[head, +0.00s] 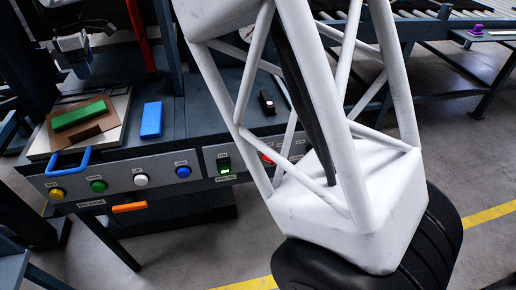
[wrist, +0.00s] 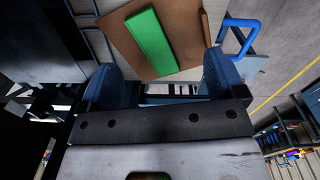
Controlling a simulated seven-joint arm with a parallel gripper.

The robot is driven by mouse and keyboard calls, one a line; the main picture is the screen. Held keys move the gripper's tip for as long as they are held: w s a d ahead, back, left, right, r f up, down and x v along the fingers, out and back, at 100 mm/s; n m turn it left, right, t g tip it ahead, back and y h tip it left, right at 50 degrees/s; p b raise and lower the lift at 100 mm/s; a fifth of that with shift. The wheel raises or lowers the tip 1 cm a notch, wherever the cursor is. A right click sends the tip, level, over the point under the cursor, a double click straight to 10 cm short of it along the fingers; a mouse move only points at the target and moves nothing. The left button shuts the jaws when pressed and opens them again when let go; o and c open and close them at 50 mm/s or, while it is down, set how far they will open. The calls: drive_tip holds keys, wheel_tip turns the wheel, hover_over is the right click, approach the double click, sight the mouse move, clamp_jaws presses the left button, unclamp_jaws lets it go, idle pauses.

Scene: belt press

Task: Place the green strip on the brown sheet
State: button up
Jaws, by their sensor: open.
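The green strip (head: 79,115) lies on the brown sheet (head: 98,124), on a pale plate at the left of the press bench in the head view. In the wrist view the green strip (wrist: 150,42) lies slanted on the brown sheet (wrist: 192,35), with brown showing on both sides. My gripper (wrist: 160,85) is open, its two blue fingers apart and nothing between them. The strip lies beyond the fingertips and apart from them. In the head view my gripper (head: 82,62) is at the upper left, above and behind the sheet.
The pale plate (head: 112,140) has a blue handle (head: 70,163) at its front. A blue strip (head: 151,119) lies on the bench to the right. Several coloured buttons line the front panel (head: 120,182). A red post (head: 139,35) stands behind.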

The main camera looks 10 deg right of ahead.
drive_tip(key=s+d+r+m, duration=0.25)
drive_tip(key=s+d, duration=0.25)
drive_tip(key=d, duration=0.5)
drive_tip(key=s+d+r+m+t, duration=0.1)
drive_tip(key=s+d+m, duration=0.35)
drive_tip(key=d, duration=0.65)
drive_tip(key=s+d+r+m, duration=0.1)
drive_tip(key=s+d+m, duration=0.2)
drive_tip(key=s+d, duration=0.5)
drive_tip(key=s+d+f+m, duration=0.5)
drive_tip(key=s+d, duration=0.5)
drive_tip(key=s, duration=0.2)
drive_tip(key=s+d+f+m+t, duration=0.1)
drive_tip(key=s+d+f+m, duration=0.3)
drive_tip(key=s+d, duration=0.6)
drive_tip(key=shift+s+f+m, duration=0.35)
drive_tip(key=shift+s+m, duration=0.25)
drive_tip(key=shift+s, duration=0.6)
